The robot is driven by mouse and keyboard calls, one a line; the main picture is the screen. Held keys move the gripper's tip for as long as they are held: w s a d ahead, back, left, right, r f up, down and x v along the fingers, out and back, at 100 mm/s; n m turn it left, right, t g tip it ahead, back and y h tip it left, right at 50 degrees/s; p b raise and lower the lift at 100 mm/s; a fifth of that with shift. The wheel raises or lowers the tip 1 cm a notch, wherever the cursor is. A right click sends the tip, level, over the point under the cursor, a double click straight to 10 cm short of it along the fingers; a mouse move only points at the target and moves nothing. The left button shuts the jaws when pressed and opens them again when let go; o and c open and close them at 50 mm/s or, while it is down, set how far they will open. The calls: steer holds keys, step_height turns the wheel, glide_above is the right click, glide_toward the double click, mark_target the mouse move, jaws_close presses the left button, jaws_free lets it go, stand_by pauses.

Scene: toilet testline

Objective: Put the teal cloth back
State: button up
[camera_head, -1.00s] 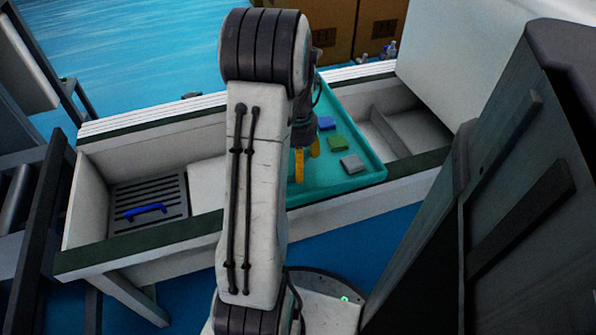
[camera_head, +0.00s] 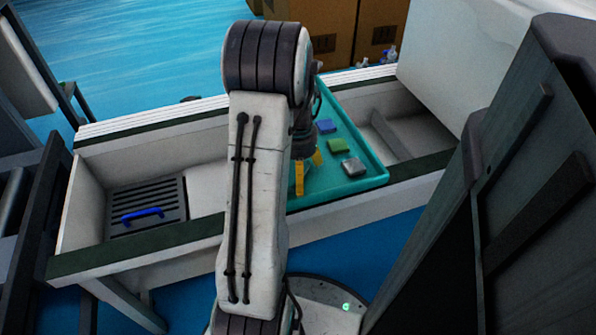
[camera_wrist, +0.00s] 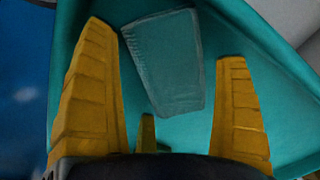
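The teal cloth (camera_wrist: 164,62) lies flat on the teal tray (camera_wrist: 272,55) in the wrist view, a flat, slightly darker and textured piece. My gripper (camera_wrist: 163,44) has yellow fingers spread wide, one on each side of the cloth. It is open and empty; whether the fingertips touch the tray cannot be told. In the head view my gripper (camera_head: 308,172) is over the left part of the tray (camera_head: 366,182), and my arm hides the cloth there. Blue (camera_head: 326,126), green (camera_head: 337,146) and grey (camera_head: 353,167) pieces lie in a row on the tray, right of my gripper.
The tray sits across a white trough (camera_head: 84,205) with a dark front edge. A grate (camera_head: 160,192) with a blue handle (camera_head: 142,214) is at its left. An empty compartment (camera_head: 408,132) is at the right. A dark panel (camera_head: 540,200) stands close at front right.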

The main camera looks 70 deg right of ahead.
step_height(320, 180, up, 9)
steer(key=p, duration=0.5)
steer(key=shift+r, duration=0.2)
steer(key=shift+r+p, duration=1.45)
steer(key=shift+p, duration=0.05)
steer(key=w+a+r+n, duration=0.3)
steer(key=w+a+n, duration=0.2)
steer(key=w+a, duration=0.4)
steer(key=w+a+r+n, duration=0.45)
steer(key=w+a, duration=0.25)
steer(key=a, duration=0.3)
steer(key=s+a+n+t, duration=0.1)
steer(key=s+a+n, duration=0.1)
steer(key=a+n, duration=0.3)
steer(key=s+a+n+t, duration=0.1)
steer(key=a+n, duration=0.4)
steer(key=a, duration=0.9)
steer(key=shift+s+a+r, duration=0.2)
steer(key=shift+s+r, duration=0.05)
steer(key=shift+s, duration=0.1)
